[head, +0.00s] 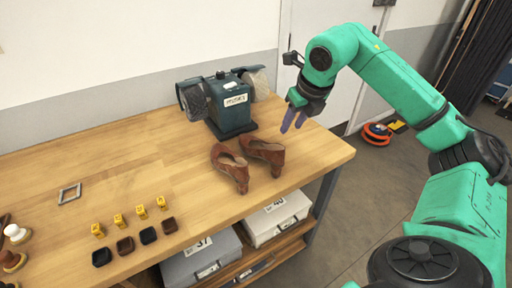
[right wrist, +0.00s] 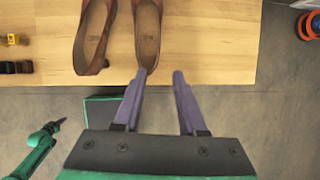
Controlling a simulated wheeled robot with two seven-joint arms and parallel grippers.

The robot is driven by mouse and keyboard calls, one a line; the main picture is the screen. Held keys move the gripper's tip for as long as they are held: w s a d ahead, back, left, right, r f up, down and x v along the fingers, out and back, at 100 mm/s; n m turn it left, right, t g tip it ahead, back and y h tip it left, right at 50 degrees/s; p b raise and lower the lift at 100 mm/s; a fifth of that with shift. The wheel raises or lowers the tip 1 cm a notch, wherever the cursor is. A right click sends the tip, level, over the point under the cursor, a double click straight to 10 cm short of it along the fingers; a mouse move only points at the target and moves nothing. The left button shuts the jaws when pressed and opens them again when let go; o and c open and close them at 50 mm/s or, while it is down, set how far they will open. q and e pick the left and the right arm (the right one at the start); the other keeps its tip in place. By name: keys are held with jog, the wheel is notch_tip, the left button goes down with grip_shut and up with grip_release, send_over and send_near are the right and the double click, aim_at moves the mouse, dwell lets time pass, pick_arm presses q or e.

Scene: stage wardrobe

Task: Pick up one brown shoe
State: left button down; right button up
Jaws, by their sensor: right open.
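Two brown heeled shoes stand side by side near the right end of the wooden table (head: 95,174). The left shoe (head: 231,168) and the right shoe (head: 265,154) have their heels toward the front edge. In the right wrist view the left shoe (right wrist: 80,40) is at upper left, and the right shoe (right wrist: 137,35) lies just beyond the fingertips. My right gripper (head: 294,122) is open and empty, above the table's right end. In the right wrist view its two purple fingers (right wrist: 163,73) point toward the right shoe, apart from each other.
A dark green buffing machine (head: 230,105) stands behind the shoes. Several yellow tags (head: 118,220) and dark polish pans (head: 148,236) lie at the table's front left, with a grey frame (head: 70,193) behind. Boxes (head: 277,218) sit on the lower shelf.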

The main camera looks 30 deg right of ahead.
send_near(279, 146)
notch_tip(279, 146, down, 2)
jog(key=p+x, duration=0.1)
jog(key=x, duration=0.1)
jog(key=p+x, duration=0.1)
jog(key=x, duration=0.2)
jog(key=p+x, duration=0.1)
jog(key=x, duration=0.2)
jog(key=shift+w+d, duration=0.15)
jog(key=shift+w, duration=0.25)
jog(key=shift+w+f, duration=0.1)
pick_arm(q)
jog(key=r, duration=0.2)
jog(key=shift+s+r, duration=0.2)
jog(key=shift+r, duration=0.1)
pick_arm(e)
grip_shut()
